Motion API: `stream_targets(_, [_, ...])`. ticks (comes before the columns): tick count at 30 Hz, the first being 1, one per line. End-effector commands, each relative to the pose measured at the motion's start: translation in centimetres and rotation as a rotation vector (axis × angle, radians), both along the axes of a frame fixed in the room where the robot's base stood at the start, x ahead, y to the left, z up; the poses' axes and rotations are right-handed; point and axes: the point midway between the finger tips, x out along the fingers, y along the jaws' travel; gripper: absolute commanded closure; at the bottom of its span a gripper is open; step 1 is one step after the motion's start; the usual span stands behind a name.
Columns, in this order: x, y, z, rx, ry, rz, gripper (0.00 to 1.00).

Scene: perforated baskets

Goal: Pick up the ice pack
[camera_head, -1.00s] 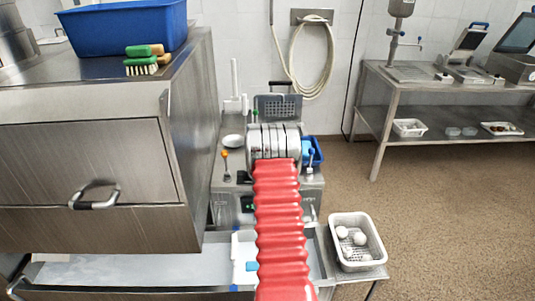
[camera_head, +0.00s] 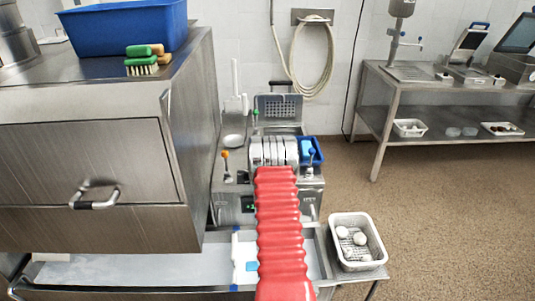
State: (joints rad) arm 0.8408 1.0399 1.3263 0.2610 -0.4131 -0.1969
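My red-sleeved arm reaches up the middle of the view, and my grey gripper (camera_head: 273,146) is at its far end over the steel machine. Its fingertips are hidden behind the gripper body, so I cannot tell whether it is open or shut. Just right of it, a small blue basket (camera_head: 317,159) holds a lighter blue item (camera_head: 306,148), which may be the ice pack; my gripper partly covers the basket. I cannot see any contact between gripper and item.
A steel cabinet (camera_head: 85,165) stands close on the left, with a blue tub (camera_head: 125,27) and brushes (camera_head: 141,66) on top. A white basket (camera_head: 334,225) with round white items stands at lower right. A white-and-blue object (camera_head: 240,262) lies on the lower steel surface.

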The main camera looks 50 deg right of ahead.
Motion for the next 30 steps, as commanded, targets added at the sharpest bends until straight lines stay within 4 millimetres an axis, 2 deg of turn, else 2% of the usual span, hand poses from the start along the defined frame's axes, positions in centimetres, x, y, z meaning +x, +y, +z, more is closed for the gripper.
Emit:
stream_targets(5, [-0.03,-0.01,0.01,0.000,0.000,0.000,0.52])
stream_targets(21, [-0.08,-0.04,0.00,0.000,0.000,-0.001,0.89])
stream_targets(30, [-0.07,-0.10,0.25,-0.001,-0.002,-0.001,0.90])
